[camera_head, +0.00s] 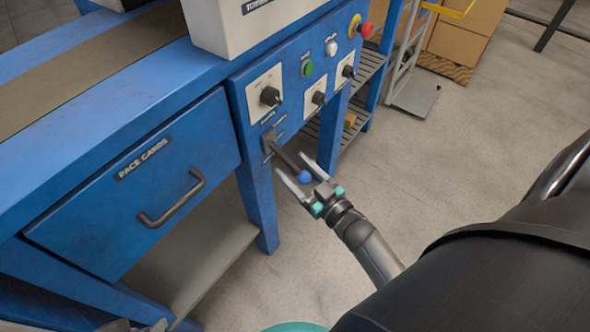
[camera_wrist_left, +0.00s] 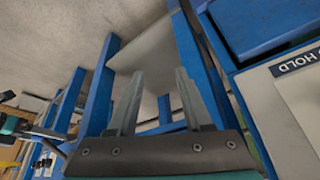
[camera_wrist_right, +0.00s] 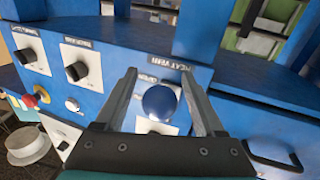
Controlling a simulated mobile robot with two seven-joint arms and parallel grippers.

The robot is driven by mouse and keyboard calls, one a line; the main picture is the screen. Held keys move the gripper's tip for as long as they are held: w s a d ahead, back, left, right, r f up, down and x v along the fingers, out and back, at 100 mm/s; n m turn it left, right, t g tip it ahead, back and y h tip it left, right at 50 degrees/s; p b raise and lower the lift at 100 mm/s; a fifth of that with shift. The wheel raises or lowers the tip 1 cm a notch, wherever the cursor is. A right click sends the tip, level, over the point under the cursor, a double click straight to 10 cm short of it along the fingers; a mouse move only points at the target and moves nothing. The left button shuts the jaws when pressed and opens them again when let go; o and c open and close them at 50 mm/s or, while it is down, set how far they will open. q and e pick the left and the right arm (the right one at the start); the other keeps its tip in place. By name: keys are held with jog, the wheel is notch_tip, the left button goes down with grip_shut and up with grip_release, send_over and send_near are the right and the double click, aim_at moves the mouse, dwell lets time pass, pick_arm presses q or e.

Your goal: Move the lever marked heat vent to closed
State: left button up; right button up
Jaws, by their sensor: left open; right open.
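The heat vent lever is a dark rod with a blue ball knob (camera_head: 305,176) that sticks out of a small plate on the blue machine's front. In the right wrist view the knob (camera_wrist_right: 159,102) shows large, below the HEAT VENT label (camera_wrist_right: 170,62) and a smaller label that seems to read OPEN. The knob hides most of the rod and plate there. My right gripper (camera_head: 290,162) is open, its fingers on either side of the lever; I cannot tell whether they touch it. My left gripper (camera_wrist_left: 160,74) is open and empty, away from the lever near a grey shelf.
Rotary knobs (camera_head: 270,96), a green button (camera_head: 307,68) and a red stop button (camera_head: 365,29) sit on the panel above the lever. A drawer marked PACE CARDS (camera_head: 140,185) with a protruding handle is to the left. The floor to the right is open.

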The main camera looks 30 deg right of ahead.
jog(key=shift+w, duration=0.2)
grip_shut()
dwell(0.6)
dwell(0.8)
